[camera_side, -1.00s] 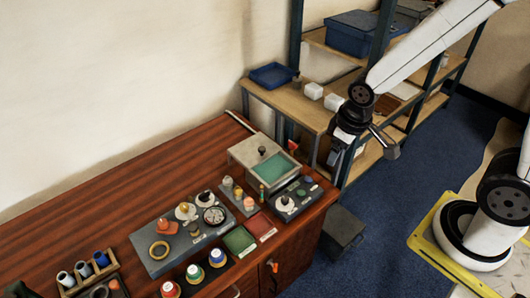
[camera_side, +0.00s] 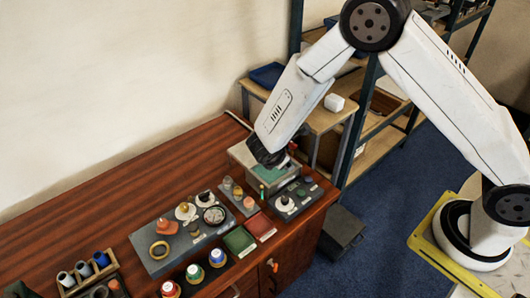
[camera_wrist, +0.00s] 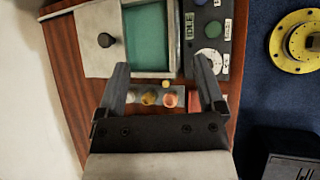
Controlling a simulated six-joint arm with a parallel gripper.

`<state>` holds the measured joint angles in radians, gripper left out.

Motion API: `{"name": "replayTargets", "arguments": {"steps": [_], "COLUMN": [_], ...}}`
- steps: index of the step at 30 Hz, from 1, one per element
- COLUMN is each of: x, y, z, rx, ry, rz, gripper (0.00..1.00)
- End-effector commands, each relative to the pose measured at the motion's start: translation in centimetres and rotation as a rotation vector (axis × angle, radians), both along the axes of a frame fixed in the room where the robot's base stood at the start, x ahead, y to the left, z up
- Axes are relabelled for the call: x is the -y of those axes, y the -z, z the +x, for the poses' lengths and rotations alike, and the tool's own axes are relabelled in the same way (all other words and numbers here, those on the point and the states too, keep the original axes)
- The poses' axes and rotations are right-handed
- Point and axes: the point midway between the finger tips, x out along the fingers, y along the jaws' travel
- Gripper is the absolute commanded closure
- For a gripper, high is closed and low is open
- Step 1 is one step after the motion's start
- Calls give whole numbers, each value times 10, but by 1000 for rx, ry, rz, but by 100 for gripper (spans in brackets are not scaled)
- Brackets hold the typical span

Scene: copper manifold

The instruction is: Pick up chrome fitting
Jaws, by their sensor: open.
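A pale, silvery fitting, which looks like the chrome one, stands at the left end of a small grey holder in the wrist view (camera_wrist: 131,97) and at the back end of it in the side view (camera_side: 227,182). Beside it are a brass-coloured fitting (camera_wrist: 149,98) and a copper-coloured fitting (camera_wrist: 169,100). My gripper (camera_wrist: 161,72) is open and empty, its fingers spread wide on either side of the row as seen from the wrist. In the side view my gripper (camera_side: 266,155) is over the pale box, with its fingers hard to make out.
The pale box with a green panel (camera_wrist: 149,37) and black knob stands close by, next to a dark control panel (camera_wrist: 211,35). A grey board with parts (camera_side: 165,262), red and green pads, and several coloured-capped pots share the wooden bench (camera_side: 100,205).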

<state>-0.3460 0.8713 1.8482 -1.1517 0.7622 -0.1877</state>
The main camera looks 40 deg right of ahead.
Motion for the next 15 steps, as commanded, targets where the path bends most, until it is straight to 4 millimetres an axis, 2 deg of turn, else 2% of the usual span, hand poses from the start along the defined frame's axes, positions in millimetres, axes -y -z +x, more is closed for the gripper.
{"name": "replayTargets", "arguments": {"steps": [6,15], "x": [-27,-77], "y": [36,84], "z": [31,63], "rx": [-18,4], "ry": [-268,-629], "rz": [-179,-421], "gripper": [13,13]}}
